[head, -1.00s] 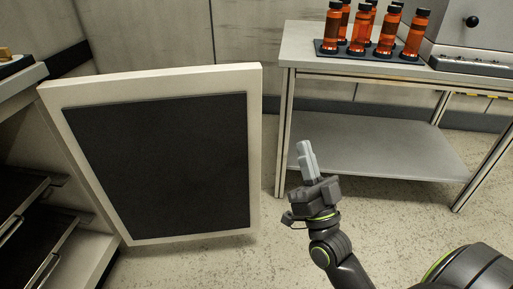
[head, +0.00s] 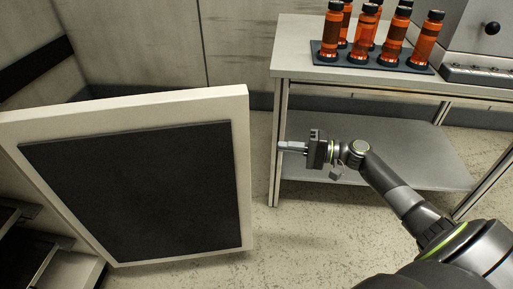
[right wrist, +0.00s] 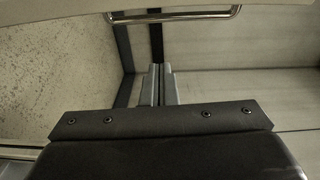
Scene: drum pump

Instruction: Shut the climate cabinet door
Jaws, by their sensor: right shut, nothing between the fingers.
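The climate cabinet door (head: 243,180) stands wide open at the left of the head view, its dark inner panel (head: 135,190) facing me. The cabinet body (head: 75,272) shows only in part at the lower left, with dark shelves inside. My right gripper (head: 282,147) is shut and empty, to the right of the door's free edge and apart from it, pointing left. In the right wrist view its closed fingers (right wrist: 158,85) show, with a metal bar handle (right wrist: 175,14) near the top edge. My left gripper is not in view.
A metal table (head: 310,72) with a lower shelf (head: 420,160) stands at the right, close to my right arm. It carries a dark rack (head: 385,65) of several amber bottles and a grey device (head: 480,40). Speckled floor (head: 290,225) is free between door and table.

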